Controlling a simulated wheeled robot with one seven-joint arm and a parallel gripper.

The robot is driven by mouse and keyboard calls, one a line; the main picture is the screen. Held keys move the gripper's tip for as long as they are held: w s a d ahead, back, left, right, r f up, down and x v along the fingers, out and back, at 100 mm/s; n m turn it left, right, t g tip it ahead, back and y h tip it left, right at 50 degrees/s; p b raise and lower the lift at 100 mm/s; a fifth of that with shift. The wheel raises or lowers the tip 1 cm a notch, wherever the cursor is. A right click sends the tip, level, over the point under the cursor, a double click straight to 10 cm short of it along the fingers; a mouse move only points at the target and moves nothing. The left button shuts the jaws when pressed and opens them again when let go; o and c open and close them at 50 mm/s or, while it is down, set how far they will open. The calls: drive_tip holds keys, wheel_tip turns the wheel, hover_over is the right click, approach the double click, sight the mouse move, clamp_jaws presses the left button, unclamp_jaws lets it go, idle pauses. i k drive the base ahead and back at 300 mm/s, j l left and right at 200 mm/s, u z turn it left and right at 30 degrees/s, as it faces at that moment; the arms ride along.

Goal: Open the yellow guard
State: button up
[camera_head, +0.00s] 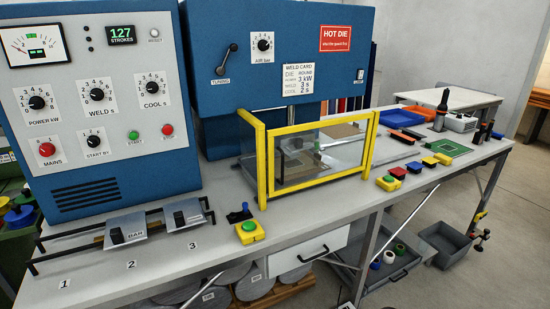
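The yellow guard (318,124) stands on the bench in front of the blue welder, right of the picture's middle. It is a yellow frame with clear panels, and its front frame stands upright across the front of the work area. It looks shut. A yellow side frame (250,118) runs back from its left front post. The die area and a tan board behind the panel show through it, partly hidden by the frame. I see no clear handle on the guard. My gripper is not in view.
A yellow box with a green button (250,232) and a small blue-handled part (239,213) sit at the guard's left front. The blue control cabinet (95,100) rises at left. Open floor (490,265) lies at lower right.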

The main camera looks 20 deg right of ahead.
sight(272, 194)
drive_tip(key=i+l+u, duration=0.65)
drive_tip(key=j+u, duration=0.2)
drive_tip(key=j, duration=0.15)
drive_tip(key=l+z, duration=0.15)
drive_tip(key=l, duration=0.15)
